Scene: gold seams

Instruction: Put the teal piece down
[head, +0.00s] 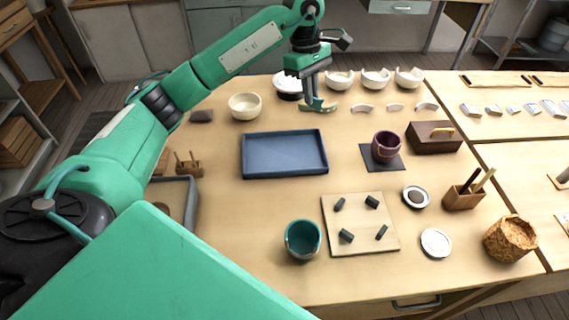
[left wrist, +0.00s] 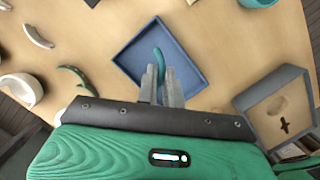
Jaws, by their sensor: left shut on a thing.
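My left gripper (head: 316,100) hangs above the back of the table, behind the blue tray in the head view. In the left wrist view the gripper (left wrist: 161,84) is shut on a curved teal piece (left wrist: 163,59), which sticks out past the fingertips. The blue tray (left wrist: 131,66) lies below and beyond it there, with a clear floor around the piece. The blue tray (head: 285,176) looks empty in the head view. Another curved green piece (left wrist: 73,73) lies on the table, left of the gripper in the wrist view. My right gripper is not in view.
White curved shards (head: 362,108) and broken white bowls (head: 375,79) line the back. A cream bowl (head: 245,106) stands behind the tray. A teal cup (head: 302,239), a pegged board (head: 362,240) and a purple cup (head: 386,147) stand nearer or to the right.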

